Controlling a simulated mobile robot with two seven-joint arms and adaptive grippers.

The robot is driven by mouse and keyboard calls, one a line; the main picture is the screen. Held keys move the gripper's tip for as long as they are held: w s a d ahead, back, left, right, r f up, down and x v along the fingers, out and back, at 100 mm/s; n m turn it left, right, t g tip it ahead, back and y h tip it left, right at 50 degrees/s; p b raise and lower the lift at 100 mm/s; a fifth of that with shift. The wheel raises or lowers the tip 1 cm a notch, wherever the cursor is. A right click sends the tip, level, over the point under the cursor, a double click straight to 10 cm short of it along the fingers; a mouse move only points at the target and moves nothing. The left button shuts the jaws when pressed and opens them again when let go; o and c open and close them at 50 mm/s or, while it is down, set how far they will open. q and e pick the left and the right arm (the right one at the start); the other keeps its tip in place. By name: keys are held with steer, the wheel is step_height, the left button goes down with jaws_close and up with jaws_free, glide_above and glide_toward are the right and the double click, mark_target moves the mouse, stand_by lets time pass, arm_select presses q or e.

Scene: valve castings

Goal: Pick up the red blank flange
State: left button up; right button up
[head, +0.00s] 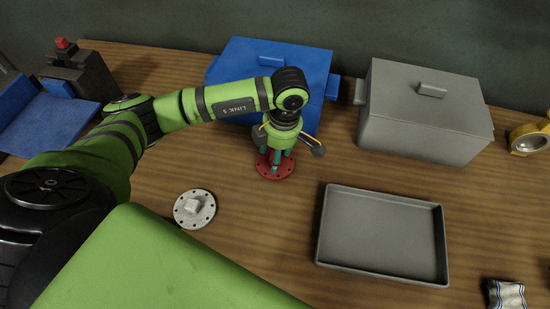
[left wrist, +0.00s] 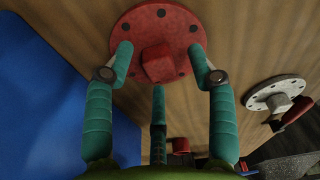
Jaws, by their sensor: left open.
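The red blank flange (head: 287,172) lies flat on the wooden table in front of the blue box, in the head view. It is a round disc with a ring of holes and a square knob in its middle, seen close up in the left wrist view (left wrist: 180,22). My left gripper (head: 275,165) is directly above it, pointing down. Its teal fingers (left wrist: 160,62) are open and spread around the knob, with nothing held. Whether the fingertips touch the disc I cannot tell. My right gripper is in neither view.
A grey flange (head: 181,212) with a pale knob lies at the front left. A blue lidded box (head: 240,62) stands close behind the gripper. A grey lidded box (head: 415,125) and an empty grey tray (head: 383,270) are to the right. Bare table lies between flange and tray.

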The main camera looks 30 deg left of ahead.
arm_select(q)
jaws_close()
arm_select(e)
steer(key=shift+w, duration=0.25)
arm_select(q)
steer(key=shift+r, duration=0.1)
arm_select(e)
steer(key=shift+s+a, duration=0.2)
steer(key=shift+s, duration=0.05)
